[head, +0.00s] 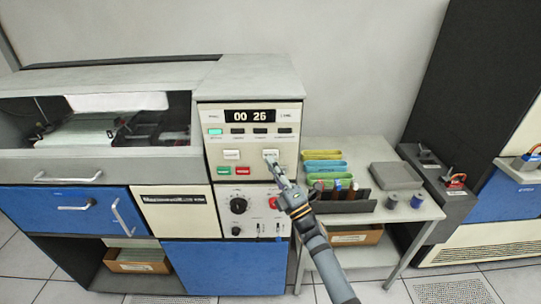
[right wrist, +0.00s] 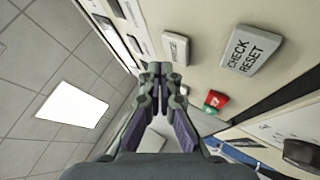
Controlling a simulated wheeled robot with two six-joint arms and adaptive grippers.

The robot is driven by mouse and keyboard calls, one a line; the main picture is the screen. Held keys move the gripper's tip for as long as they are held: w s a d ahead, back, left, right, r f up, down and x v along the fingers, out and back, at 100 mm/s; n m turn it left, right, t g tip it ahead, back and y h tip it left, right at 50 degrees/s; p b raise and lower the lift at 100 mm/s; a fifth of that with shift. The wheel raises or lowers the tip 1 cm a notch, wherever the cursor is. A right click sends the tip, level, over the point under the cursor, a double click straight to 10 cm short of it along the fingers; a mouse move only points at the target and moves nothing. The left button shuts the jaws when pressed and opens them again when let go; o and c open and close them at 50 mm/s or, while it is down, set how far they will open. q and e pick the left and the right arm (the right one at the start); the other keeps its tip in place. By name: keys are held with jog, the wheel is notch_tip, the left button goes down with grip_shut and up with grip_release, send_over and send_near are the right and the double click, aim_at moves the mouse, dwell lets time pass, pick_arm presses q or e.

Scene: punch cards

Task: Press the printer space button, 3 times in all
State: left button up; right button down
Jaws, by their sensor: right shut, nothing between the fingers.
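The right one, the check reset button (head: 270,153), is large and readable in the right wrist view (right wrist: 247,50). My right gripper (head: 272,160) is shut and empty in front of the panel. It overlaps the check reset button's lower edge in the head view. In the right wrist view its fingertips (right wrist: 160,70) lie just below the space button; I cannot tell the gap. My left gripper is out of view.
A green button (head: 223,171) and a red button (head: 243,171) sit below the white buttons. A counter (head: 249,116) above reads 00 25. A side table (head: 420,212) with trays and small items stands right of the printer.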

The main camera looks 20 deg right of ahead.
dwell(0.7)
jog(key=shift+w+d+b, duration=0.15)
jog(key=shift+w+b, duration=0.15)
jog(key=shift+w, duration=0.15)
jog(key=shift+w+d+b, duration=0.1)
jog(key=shift+w+b, duration=0.25)
dwell(0.5)
dwell(0.3)
jog(key=shift+s+a+p, duration=0.25)
jog(key=shift+s+p, duration=0.05)
jog(key=shift+s, duration=0.5)
jog(key=shift+s, duration=0.1)
jog(key=shift+s+a+p, duration=0.2)
jog(key=shift+s+p, duration=0.05)
jog(key=shift+s, duration=0.5)
jog(key=shift+s+a+p, duration=0.25)
jog(key=shift+s, duration=0.55)
jog(key=shift+s+a+p, duration=0.2)
jog(key=shift+s+p, duration=0.05)
jog(key=shift+s, duration=0.5)
